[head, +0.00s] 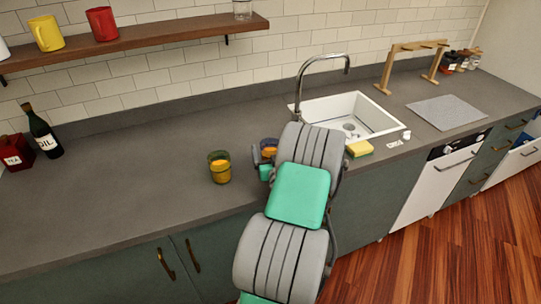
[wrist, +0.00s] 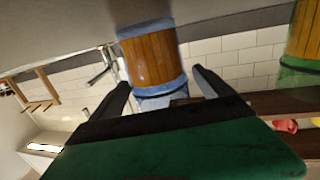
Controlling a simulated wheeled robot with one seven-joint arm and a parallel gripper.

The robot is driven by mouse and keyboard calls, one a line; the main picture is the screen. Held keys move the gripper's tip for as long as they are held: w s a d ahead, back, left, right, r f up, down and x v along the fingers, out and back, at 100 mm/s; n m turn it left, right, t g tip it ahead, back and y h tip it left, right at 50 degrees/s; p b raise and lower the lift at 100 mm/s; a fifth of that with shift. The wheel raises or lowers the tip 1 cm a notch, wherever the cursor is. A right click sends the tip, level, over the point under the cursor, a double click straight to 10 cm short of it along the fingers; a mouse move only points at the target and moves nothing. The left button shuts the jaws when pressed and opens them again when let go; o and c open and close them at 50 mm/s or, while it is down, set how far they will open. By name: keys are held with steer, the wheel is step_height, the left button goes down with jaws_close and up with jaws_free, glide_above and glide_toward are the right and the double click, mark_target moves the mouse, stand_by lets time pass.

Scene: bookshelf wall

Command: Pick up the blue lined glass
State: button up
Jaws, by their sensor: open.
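The blue lined glass (wrist: 152,58) has an orange-brown body with blue bands and appears upside down in the wrist view. In the head view the blue lined glass (head: 268,151) stands on the counter, partly hidden behind my arm. My gripper (wrist: 162,84) is open, with a finger toward each side of the glass in the wrist view. The fingers show no clear contact with it. In the head view my arm hides most of my gripper.
A similar green glass (head: 219,168) stands on the counter left of the blue one; it also shows at the right of the wrist view (wrist: 302,45). A sink (head: 375,112) with a tap, a yellow sponge (head: 359,149) and a dark oil bottle (head: 42,132) are nearby. The left counter is mostly clear.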

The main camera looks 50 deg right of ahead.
steer(key=shift+c, duration=0.3)
steer(key=c, duration=1.8)
